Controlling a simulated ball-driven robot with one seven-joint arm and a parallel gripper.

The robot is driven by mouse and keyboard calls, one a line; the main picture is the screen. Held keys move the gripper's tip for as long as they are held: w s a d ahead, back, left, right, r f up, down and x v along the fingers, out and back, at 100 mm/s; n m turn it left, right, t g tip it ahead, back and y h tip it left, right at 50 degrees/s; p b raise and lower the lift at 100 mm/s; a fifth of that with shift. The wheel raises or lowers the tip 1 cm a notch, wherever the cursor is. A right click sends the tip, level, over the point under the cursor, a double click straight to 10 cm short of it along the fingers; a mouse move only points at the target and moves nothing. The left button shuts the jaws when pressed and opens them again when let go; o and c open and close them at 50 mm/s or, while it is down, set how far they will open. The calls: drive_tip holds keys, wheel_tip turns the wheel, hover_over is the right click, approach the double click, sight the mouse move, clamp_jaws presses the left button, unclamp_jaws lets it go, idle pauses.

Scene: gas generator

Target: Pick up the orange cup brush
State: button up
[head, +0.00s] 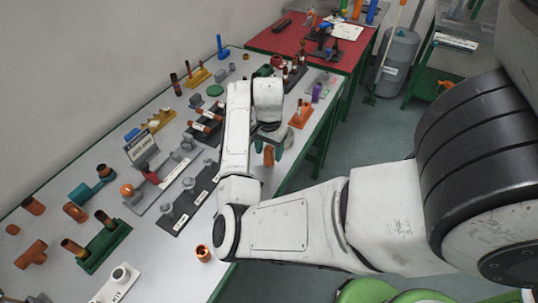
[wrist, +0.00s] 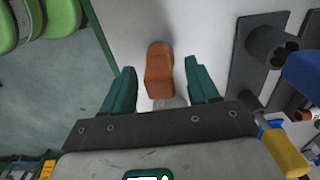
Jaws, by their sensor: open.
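An orange-brown piece (wrist: 159,70), which I take to be the orange cup brush, stands on the pale bench top in the wrist view. It also shows in the head view (head: 268,156), just below my gripper near the bench's right edge. My gripper (wrist: 160,68) is open, with one green finger on each side of the piece and a gap visible on both sides. In the head view my gripper (head: 270,140) is partly hidden by my wrist. I cannot make out the brush's bristles or whether the fingers are down at its height.
Dark holder plates (head: 188,200) with fittings lie left of my gripper; a dark fitting (wrist: 268,45) stands right in the wrist view. An orange stand (head: 301,115) is farther back. A copper ring (head: 203,253) sits near the front edge. Open floor (head: 320,175) lies right of the bench.

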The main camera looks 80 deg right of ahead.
drive_tip(key=c, duration=0.9)
drive_tip(key=shift+r, duration=0.15)
